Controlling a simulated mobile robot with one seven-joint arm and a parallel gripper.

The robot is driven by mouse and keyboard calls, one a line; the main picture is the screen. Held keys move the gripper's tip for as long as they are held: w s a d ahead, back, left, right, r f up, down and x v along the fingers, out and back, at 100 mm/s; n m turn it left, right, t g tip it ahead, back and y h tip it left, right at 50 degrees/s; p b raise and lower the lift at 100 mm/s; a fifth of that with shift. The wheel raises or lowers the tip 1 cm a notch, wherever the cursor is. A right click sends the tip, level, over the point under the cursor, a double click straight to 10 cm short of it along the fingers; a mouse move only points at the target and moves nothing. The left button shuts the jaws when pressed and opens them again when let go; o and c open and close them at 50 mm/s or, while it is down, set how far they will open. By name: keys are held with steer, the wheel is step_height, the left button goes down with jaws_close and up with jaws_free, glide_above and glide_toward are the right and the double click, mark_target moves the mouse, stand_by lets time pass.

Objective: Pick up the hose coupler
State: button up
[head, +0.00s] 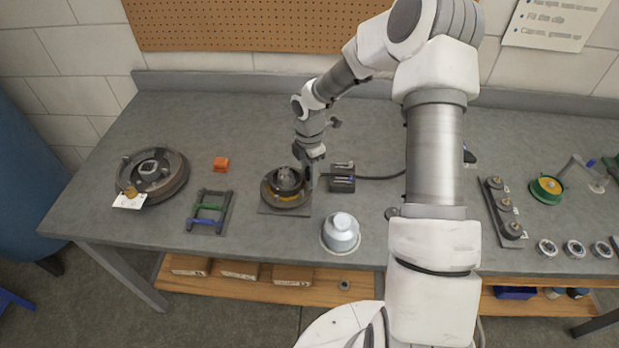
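I cannot tell for sure which thing is the hose coupler. Several small silvery ring-shaped fittings (573,248) stand at the table's front right. My gripper (308,184) points down at the right side of a dark round part with a brass-coloured ring (284,199), which sits on a square plate (272,211). The gripper looks very close to this part; contact is unclear. Its fingers are small and partly merged with the dark parts, so their opening does not show.
A black box with a cable (342,178) stands right of my gripper. A silvery domed cup (341,233) is in front. A dark strip with knobs (502,212) lies right.

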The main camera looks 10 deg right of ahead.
jaws_close()
stand_by(0.4)
steer(key=shift+r, duration=0.6)
step_height(320, 180, up, 2)
steer(key=shift+w+r, duration=0.1)
steer(key=shift+r, duration=0.15)
steer(key=s+d+r+p, duration=0.2)
steer(key=d+r+p, duration=0.1)
steer(key=d+r, duration=0.7)
steer(key=shift+d+r, duration=0.25)
steer(key=shift+d, duration=0.55)
